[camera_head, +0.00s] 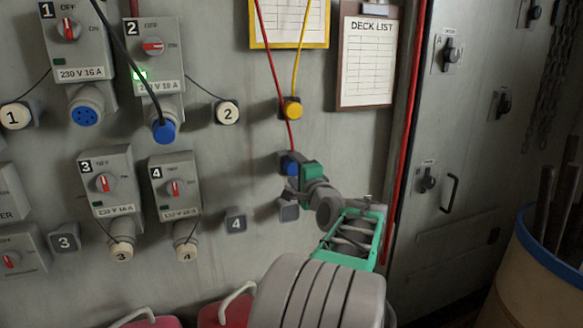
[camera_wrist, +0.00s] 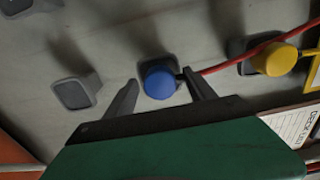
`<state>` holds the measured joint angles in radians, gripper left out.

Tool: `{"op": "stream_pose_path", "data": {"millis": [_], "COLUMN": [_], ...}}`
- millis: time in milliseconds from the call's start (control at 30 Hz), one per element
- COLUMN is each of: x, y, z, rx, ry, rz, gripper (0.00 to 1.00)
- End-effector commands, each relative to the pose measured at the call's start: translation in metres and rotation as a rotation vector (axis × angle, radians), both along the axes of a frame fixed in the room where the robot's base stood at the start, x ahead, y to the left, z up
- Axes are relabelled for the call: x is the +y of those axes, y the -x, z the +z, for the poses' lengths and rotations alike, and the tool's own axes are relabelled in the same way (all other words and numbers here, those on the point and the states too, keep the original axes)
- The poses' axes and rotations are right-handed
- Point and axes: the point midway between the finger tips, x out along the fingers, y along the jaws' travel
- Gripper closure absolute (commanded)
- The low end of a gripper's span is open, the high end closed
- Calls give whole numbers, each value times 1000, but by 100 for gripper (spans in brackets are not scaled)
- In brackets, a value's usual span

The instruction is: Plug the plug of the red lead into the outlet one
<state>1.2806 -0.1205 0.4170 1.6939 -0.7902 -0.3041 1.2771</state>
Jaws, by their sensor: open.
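The red lead (camera_head: 273,68) hangs down the wall to its blue plug (camera_head: 289,162), parked on a grey holder. In the wrist view the blue plug (camera_wrist: 160,82) shows between my two fingertips, with the red lead (camera_wrist: 238,57) running off to the right. My gripper (camera_head: 294,182) is open around the plug; I cannot tell whether a finger touches it. Outlet one (camera_head: 86,116) is at the upper left, under the switch box marked 1. Its blue socket face is bare, and its red switch (camera_head: 69,29) points upright to OFF.
Outlet two holds a blue plug (camera_head: 163,132) on a black lead, beside a lit green lamp. Outlets three (camera_head: 121,251) and four (camera_head: 186,252) are capped. A yellow plug (camera_head: 292,108) sits just above the blue one. A red pipe (camera_head: 404,130) runs down the right.

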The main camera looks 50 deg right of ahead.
Motion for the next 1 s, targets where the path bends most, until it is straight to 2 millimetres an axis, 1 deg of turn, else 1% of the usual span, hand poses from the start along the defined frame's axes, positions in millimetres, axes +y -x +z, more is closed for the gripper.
{"op": "stream_pose_path", "data": {"millis": [400, 1000], "x": [0, 0], "y": [0, 0], "z": [0, 0], "rx": [0, 0], "ry": [0, 0], "rz": [0, 0], "gripper": [36, 85]}}
